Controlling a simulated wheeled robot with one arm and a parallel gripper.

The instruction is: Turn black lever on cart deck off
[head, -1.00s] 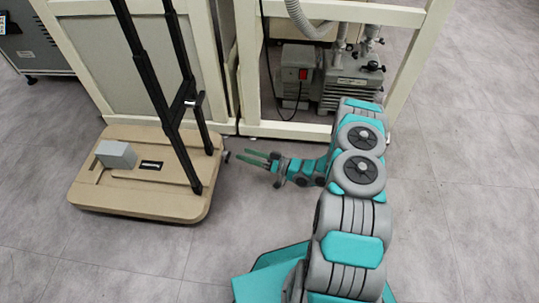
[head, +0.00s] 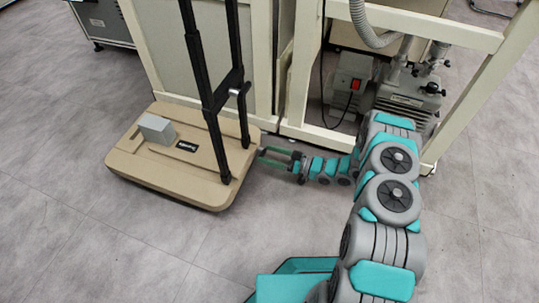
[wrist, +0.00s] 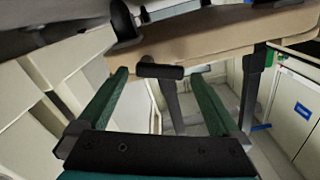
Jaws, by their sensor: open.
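The cart deck (head: 150,180) is a beige platform on the floor, left of my arm in the head view. Its underside edge crosses the top of the wrist view (wrist: 215,40). A short black lever (wrist: 160,71) shows at the deck's edge in the wrist view, roughly between my fingertips. Contact cannot be told. In the head view the lever is not clearly visible. My gripper (head: 264,157) is open, its green fingers pointing left at the deck's right edge; it also shows in the wrist view (wrist: 159,76).
A black upright handle frame (head: 235,85) rises from the deck. A grey box (head: 157,129) sits on the deck. A cream frame (head: 320,135) with a pump (head: 405,95) stands behind my arm. Grey floor is free in front of the cart.

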